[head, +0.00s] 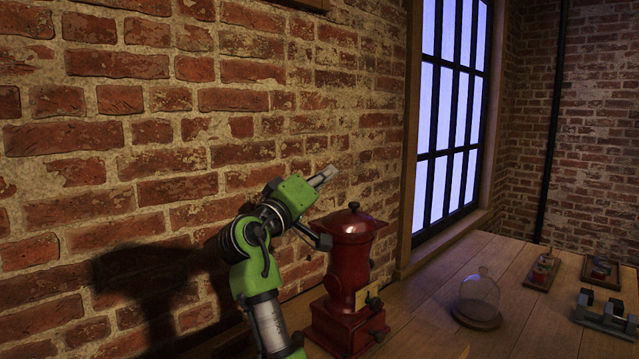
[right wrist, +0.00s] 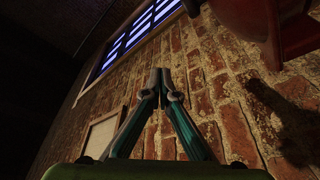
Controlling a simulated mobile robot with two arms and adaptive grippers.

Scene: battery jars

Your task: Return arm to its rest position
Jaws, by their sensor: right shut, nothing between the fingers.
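My right gripper (head: 330,174) is raised in front of the brick wall in the head view, at the end of my green arm. It points up and to the right, above and left of a red grinder-like device (head: 347,262). In the right wrist view the fingertips of my right gripper (right wrist: 160,80) meet, with nothing between them. My left gripper does not show.
The red device also shows at the upper right of the right wrist view (right wrist: 285,25). The wooden table (head: 420,335) bears a glass dome (head: 479,295) and several small metal devices, one of them at the right (head: 607,312). A barred window (head: 452,115) is behind.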

